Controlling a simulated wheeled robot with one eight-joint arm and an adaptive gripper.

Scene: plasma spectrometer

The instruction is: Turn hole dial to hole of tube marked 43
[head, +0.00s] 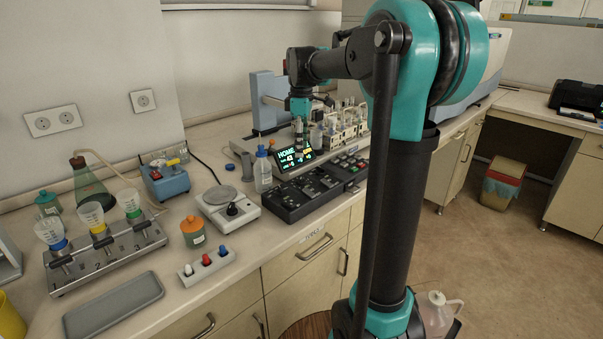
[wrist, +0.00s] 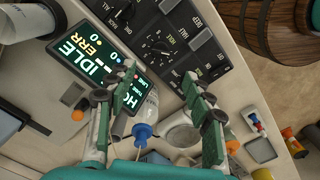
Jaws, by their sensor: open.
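The black control panel (head: 308,193) lies on the bench in front of the sampler; the wrist view shows part of it at the top. A round dial (wrist: 158,47) with a ring of small marks sits beside a label that seems to read HOLE. Its pointer setting is too small to read. The tube marked 43 cannot be made out.
Racks of tubes (head: 345,125) stand behind the display. A wash bottle (head: 263,170) and a stirrer plate (head: 230,208) stand left of the panel. More knobs (wrist: 122,10) sit close to the dial. A wooden barrel (wrist: 250,25) is beyond the panel.

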